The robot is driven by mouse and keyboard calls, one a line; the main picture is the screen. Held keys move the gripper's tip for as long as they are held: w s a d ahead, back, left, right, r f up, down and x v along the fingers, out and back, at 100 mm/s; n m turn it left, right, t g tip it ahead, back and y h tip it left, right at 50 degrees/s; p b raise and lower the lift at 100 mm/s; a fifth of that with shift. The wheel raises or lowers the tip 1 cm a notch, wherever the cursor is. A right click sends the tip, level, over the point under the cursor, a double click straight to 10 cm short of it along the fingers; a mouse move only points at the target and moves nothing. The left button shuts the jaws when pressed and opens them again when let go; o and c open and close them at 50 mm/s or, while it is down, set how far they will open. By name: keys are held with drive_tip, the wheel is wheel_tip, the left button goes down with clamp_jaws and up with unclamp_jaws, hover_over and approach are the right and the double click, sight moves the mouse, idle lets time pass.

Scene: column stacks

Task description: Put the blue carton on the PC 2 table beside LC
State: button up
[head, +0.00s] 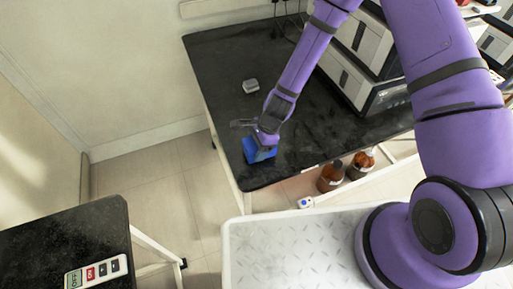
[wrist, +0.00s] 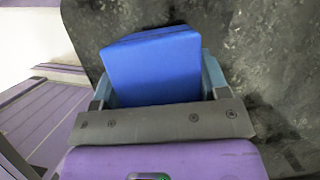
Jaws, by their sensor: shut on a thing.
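The blue carton (head: 258,149) is at the near left corner of a black-topped table (head: 225,75) in the head view. My gripper (head: 262,140) is shut on it. In the wrist view the blue carton (wrist: 154,68) fills the space between the two fingers of my gripper (wrist: 158,88), with the dark table top (wrist: 270,50) behind it. I cannot tell whether the carton touches the table top or hangs just above it. My arm hides part of the table.
Stacked grey instruments (head: 365,70) stand on the table's right side. A small grey object (head: 251,86) lies behind the carton. Brown bottles (head: 330,176) stand below the table's front edge. Another black table (head: 85,225) with a labelled switch panel (head: 97,273) is at the lower left.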

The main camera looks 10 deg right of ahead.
drive_tip(key=shift+f, duration=0.5)
drive_tip(key=o, duration=1)
drive_tip(key=shift+f, duration=0.1)
drive_tip(key=shift+c, duration=0.2)
drive_tip(key=v, duration=1.2)
